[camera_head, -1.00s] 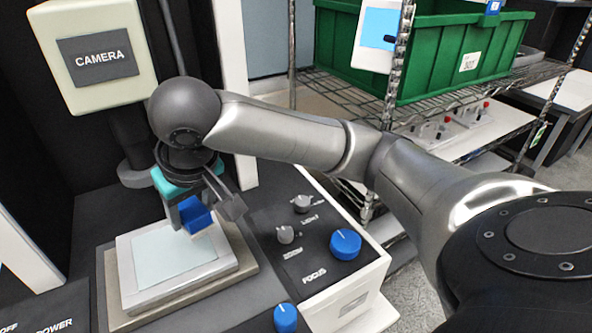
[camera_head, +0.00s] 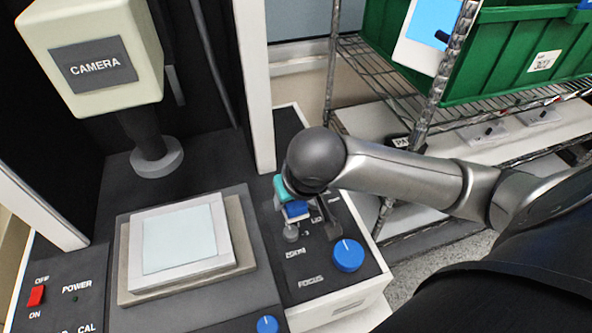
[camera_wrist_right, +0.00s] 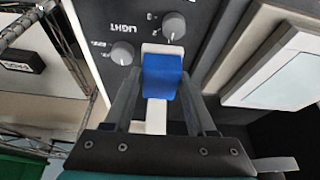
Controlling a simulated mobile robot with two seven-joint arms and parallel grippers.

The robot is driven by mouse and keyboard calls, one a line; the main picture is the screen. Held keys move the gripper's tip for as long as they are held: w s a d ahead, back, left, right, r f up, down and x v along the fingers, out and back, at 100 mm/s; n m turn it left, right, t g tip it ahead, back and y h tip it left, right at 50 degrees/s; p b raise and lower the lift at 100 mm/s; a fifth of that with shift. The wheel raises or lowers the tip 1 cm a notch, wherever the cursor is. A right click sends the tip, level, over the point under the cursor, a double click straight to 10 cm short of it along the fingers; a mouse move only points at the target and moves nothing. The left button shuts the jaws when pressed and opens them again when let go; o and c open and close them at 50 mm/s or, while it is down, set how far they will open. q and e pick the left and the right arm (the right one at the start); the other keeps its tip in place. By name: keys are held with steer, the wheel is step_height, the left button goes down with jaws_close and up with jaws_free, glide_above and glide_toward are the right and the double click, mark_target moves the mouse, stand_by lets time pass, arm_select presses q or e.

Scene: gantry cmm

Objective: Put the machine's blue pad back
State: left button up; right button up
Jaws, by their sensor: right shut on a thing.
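The blue pad (camera_head: 297,209) is a small blue block, held up over the machine's control panel (camera_head: 318,278). My right gripper (camera_head: 296,214) is shut on it. In the right wrist view the pad (camera_wrist_right: 161,76) sits between the two fingers of the gripper (camera_wrist_right: 160,92), and a pale piece shows above and below it. The panel's LIGHT lettering and grey knobs lie beyond. The machine's stage (camera_head: 132,275), with a pale glass plate (camera_head: 180,240), is to the left of the gripper, with no pad on it. My left gripper is not in view.
The camera head (camera_head: 95,60) stands above the stage on a dark post. A white upright (camera_head: 252,90) is behind the panel. A blue focus knob (camera_head: 348,256) sticks up near the gripper. A wire shelf with a green bin (camera_head: 520,55) stands at the right.

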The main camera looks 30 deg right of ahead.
steer(key=s+d+p, duration=0.4)
steer(key=s, duration=0.2)
steer(key=w+d+f, duration=0.1)
steer(key=w, duration=0.4)
steer(key=w+d+f, duration=0.1)
steer(key=w, duration=0.5)
steer(key=w+d+f+b, duration=0.1)
steer(key=w, duration=0.5)
steer(key=shift+w+d, duration=0.15)
steer(key=shift+d, duration=0.2)
steer(key=shift+m, duration=0.3)
steer(key=shift+f, duration=2.05)
steer(key=shift+f, duration=0.1)
steer(key=o, duration=1.3)
